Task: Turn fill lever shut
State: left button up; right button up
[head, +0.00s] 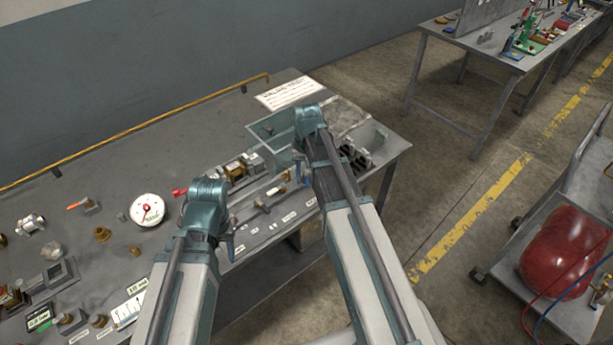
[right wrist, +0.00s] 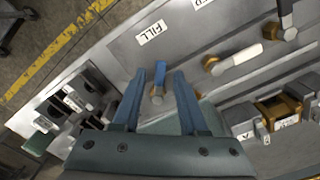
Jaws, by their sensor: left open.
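The fill lever (right wrist: 161,73) has a blue handle on a brass pivot and sits below the FILL label (right wrist: 150,33) in the right wrist view. My right gripper (right wrist: 168,72) is open, with one finger on each side of the lever and a visible gap to the right finger. I cannot tell whether the left finger touches it. In the head view my right arm hides the fill lever, and the right gripper (head: 303,172) is over the bench's right end. My left gripper (head: 229,246) is open near the bench's front edge, left of the right arm.
A white-handled lever (right wrist: 238,58) and another lever (right wrist: 286,28) stand to the right of the fill lever. Black slotted blocks (right wrist: 75,100) lie to its left. A round gauge (head: 147,209) stands on the bench. A cart with a red tank (head: 565,250) is at right.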

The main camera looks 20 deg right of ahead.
grip_shut()
jog(key=m, duration=0.2)
jog(key=a+m, duration=0.1)
jog(key=w+m, duration=0.1)
jog(key=m, duration=0.1)
jog(key=shift+a+m, duration=0.3)
jog(key=shift+a, duration=0.05)
jog(key=shift+w+a+m, duration=0.15)
jog(key=shift+w+m, duration=0.1)
jog(key=shift+m, duration=0.6)
jog(key=shift+w+a+m, duration=0.15)
jog(key=shift+w+m, duration=0.05)
jog(key=shift+m, duration=0.6)
jog(key=shift+w+a+m, duration=0.15)
jog(key=shift+w+m, duration=0.1)
jog(key=shift+m, duration=0.6)
jog(key=shift+o, duration=0.9)
grip_release()
